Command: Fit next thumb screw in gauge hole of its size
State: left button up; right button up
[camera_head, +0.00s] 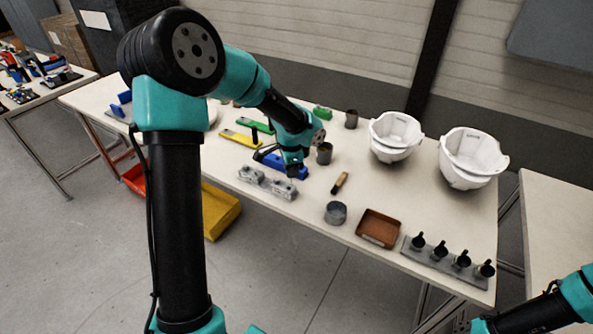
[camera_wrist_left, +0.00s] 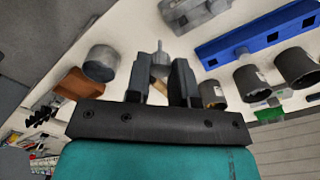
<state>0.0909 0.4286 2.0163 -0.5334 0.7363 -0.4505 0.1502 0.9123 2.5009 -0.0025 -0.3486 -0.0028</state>
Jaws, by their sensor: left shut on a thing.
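My left gripper (camera_head: 293,173) is over the front of the table, beside the blue block and the grey block. In the left wrist view its fingers (camera_wrist_left: 161,75) are shut on a small grey thumb screw (camera_wrist_left: 159,58), whose thin end points away from the fingers. The grey block (camera_head: 268,183) has raised lumps and lies near the front edge; part of it shows in the left wrist view (camera_wrist_left: 196,12). The blue block (camera_wrist_left: 258,34) with square openings lies behind it. My right gripper (camera_head: 466,325) is at the bottom edge, mostly cut off; its jaws are unclear.
A grey round tin (camera_head: 336,213), a wooden-handled piece (camera_head: 340,183) and a brown tray (camera_head: 378,228) lie to the right. A grey rack (camera_head: 446,262) holds several black knobs. Two white helmet shells (camera_head: 471,158) stand behind. Yellow and green blocks (camera_head: 241,138) lie left. Dark cups (camera_head: 324,153) stand nearby.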

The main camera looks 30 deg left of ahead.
pick_arm(q)
jog(key=w+a+f, duration=0.1)
jog(key=a, duration=0.7)
jog(key=w+a+f, duration=0.1)
jog(key=a+f, duration=0.1)
jog(key=a, duration=0.6)
jog(key=shift+a+f, duration=0.25)
jog(key=shift+f, duration=0.05)
dwell(0.4)
jog(key=shift+f, duration=2.65)
dwell(3.1)
